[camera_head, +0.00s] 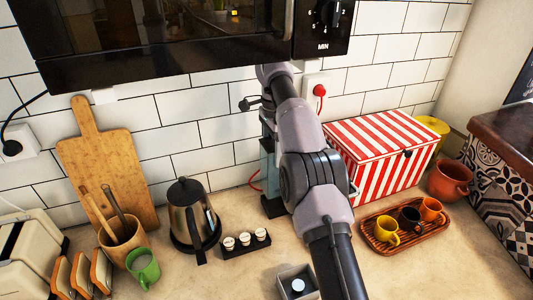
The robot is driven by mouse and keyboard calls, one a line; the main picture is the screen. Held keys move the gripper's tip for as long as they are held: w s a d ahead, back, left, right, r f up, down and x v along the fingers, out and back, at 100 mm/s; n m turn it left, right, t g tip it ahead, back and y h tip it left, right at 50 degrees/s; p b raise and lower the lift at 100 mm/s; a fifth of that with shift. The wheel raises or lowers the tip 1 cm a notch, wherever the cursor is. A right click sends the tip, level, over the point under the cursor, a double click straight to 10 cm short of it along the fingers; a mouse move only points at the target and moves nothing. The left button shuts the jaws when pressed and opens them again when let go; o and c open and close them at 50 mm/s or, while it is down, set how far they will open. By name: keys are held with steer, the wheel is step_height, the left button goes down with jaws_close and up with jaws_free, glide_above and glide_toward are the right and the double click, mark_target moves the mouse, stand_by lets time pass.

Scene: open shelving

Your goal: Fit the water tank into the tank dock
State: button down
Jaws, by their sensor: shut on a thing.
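My arm reaches up the middle of the view, and its far end covers most of a narrow upright appliance against the tiled wall. A pale blue side (268,160) and a dark foot (273,206) of this appliance show left of my arm. A small dark part (252,103) juts out near its top; I cannot tell what it is. My gripper is hidden behind my arm. I cannot make out the water tank or the tank dock.
A dark oven (170,50) overhangs the counter. A red-striped box (380,155) and a tray (382,245) with cups stand right. A metal box (284,279) is in front.

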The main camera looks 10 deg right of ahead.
steer(key=shift+w+d+r, duration=0.45)
steer(key=shift+d+r, duration=0.05)
steer(key=shift+r, duration=0.25)
step_height(320, 180, down, 6)
steer(key=b, duration=0.5)
steer(key=shift+d+f, duration=0.2)
